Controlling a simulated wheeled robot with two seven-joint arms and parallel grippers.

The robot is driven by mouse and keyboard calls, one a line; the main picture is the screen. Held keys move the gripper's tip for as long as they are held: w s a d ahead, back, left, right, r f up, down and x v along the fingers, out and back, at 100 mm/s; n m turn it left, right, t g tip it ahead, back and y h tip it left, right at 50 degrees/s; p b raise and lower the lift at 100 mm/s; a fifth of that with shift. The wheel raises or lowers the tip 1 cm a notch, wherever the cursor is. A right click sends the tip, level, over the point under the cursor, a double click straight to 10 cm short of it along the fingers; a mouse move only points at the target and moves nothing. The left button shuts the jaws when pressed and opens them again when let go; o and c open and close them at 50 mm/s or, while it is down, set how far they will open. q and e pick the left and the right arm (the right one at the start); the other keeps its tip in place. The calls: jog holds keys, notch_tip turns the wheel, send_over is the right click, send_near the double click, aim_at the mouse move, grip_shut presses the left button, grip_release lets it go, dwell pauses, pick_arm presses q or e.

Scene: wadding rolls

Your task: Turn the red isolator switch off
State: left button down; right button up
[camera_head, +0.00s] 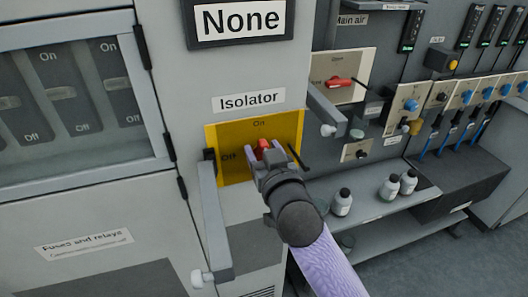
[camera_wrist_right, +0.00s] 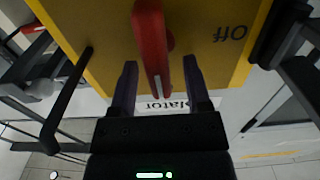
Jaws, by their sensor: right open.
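The red isolator switch handle (camera_head: 262,147) sits on a yellow plate (camera_head: 222,136) under the "Isolator" label, with "On" marked above it and "Off" to its left. In the wrist view the red handle (camera_wrist_right: 151,40) stands upright, its white-marked end pointing towards the upside-down label, the "On" side. My right gripper (camera_head: 268,156) is at the plate and partly covers the handle. Its open fingers (camera_wrist_right: 160,85) lie on either side of the handle's marked end, with gaps visible. My left gripper is not in view.
Grey bars (camera_head: 212,215) (camera_head: 325,108) jut out at both sides of the plate, and a thin black rod (camera_head: 293,156) is close on the right. Another red switch (camera_head: 340,82) is on a pale plate at right. White bottles (camera_head: 341,203) stand on a shelf below.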

jog(key=shift+c, duration=0.9)
grip_shut()
